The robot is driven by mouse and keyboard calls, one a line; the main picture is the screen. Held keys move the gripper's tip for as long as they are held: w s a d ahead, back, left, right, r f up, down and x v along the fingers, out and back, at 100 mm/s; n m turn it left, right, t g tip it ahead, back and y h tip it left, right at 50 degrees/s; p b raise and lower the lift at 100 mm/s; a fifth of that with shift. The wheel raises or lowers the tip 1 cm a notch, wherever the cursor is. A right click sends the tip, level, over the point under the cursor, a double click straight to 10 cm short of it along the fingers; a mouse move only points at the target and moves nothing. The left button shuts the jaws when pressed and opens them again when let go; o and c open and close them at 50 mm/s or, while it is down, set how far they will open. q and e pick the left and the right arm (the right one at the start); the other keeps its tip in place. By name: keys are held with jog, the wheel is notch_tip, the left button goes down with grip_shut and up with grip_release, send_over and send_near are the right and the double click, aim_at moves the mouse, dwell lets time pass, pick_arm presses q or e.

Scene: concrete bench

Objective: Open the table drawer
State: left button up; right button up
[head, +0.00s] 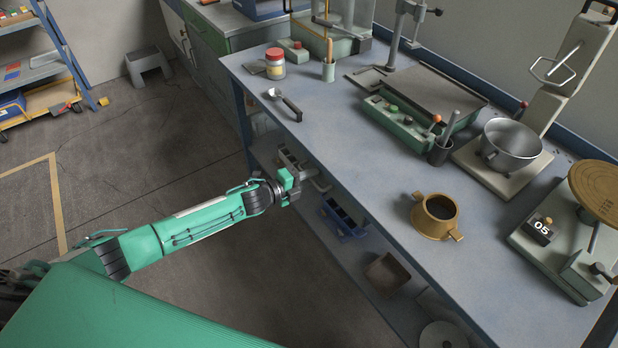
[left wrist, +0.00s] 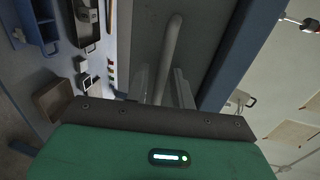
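The table drawer shows in the left wrist view as a flat grey front (left wrist: 200,45) beside a blue frame bar. Its pale bar handle (left wrist: 171,50) runs down the picture towards my left gripper. My left gripper (left wrist: 165,88) has its two fingers apart, one on each side of the lower part of the handle. A narrow gap seems to show on each side, and contact cannot be made out. In the head view my left gripper (head: 312,178) is at the bench's near edge, and the tabletop hides the drawer front. The drawer looks shut. My right gripper is not in view.
The blue-grey bench top (head: 340,135) carries a brass pot (head: 435,216), a steel bowl (head: 511,143), a jar (head: 275,64) and a black-handled tool (head: 286,104) near the edge. Below, a lower shelf holds a blue bin (head: 343,219) and a brown tray (head: 387,274). Floor before the bench is clear.

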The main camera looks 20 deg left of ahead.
pick_arm(q)
grip_shut()
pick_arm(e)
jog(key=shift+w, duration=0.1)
pick_arm(q)
jog(key=shift+s, duration=0.1)
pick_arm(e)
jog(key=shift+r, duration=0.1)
